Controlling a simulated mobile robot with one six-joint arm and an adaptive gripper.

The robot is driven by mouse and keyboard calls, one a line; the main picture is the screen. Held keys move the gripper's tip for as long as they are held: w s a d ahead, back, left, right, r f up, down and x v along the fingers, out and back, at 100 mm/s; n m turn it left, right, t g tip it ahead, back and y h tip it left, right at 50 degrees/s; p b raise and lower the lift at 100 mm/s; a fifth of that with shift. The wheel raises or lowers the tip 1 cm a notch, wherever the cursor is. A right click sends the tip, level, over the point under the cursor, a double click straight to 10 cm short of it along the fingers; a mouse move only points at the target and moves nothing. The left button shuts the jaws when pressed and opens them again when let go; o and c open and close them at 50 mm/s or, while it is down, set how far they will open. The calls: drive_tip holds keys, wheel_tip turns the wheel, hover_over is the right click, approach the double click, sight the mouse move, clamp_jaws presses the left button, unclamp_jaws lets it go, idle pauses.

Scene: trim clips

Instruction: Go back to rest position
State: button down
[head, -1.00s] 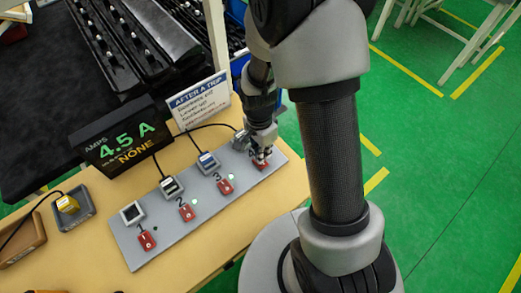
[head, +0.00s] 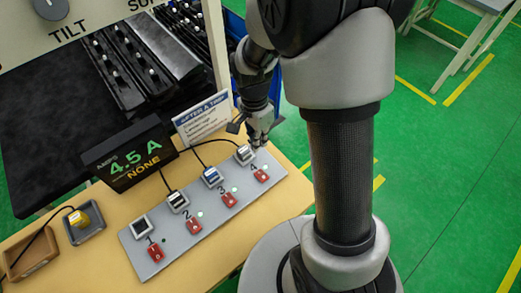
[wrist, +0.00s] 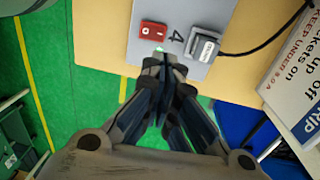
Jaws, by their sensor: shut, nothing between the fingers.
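My gripper (head: 258,138) is shut and empty. In the head view it hangs over the far right end of the grey socket panel (head: 180,236), close to socket 4. In the wrist view my gripper (wrist: 165,62) has its fingertips together just off the panel's edge, near the 4 mark. The red switch of socket 4 (wrist: 154,30) and the plug in socket 4 (wrist: 204,45) are apart from the fingers. The switch of socket 4 also shows uncovered in the head view (head: 261,175). Its green light is lit.
Plugs sit in sockets 2 (head: 178,202), 3 (head: 212,177) and 4; socket 1 (head: 141,226) looks empty. The meter (head: 132,155) reads 4.5 A, NONE. A sign (head: 202,119) stands behind the panel. A yellow plug (head: 79,219) rests in a grey tray at left.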

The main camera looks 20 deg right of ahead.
drive_tip(key=shift+w+a+r, duration=0.1)
drive_tip(key=shift+w+r, duration=0.05)
drive_tip(key=shift+r, duration=0.75)
drive_tip(key=s+r+n+t+b, duration=0.25)
drive_tip(key=s+r+n, duration=0.35)
drive_tip(key=r, duration=0.5)
drive_tip(key=s+a+r+n+t+b, duration=0.1)
drive_tip(key=s+r+n+t+b, duration=0.1)
drive_tip(key=s+n, duration=0.6)
drive_tip(key=s+r+t, duration=0.1)
drive_tip(key=s, duration=0.2)
drive_tip(key=shift+a+r, duration=0.3)
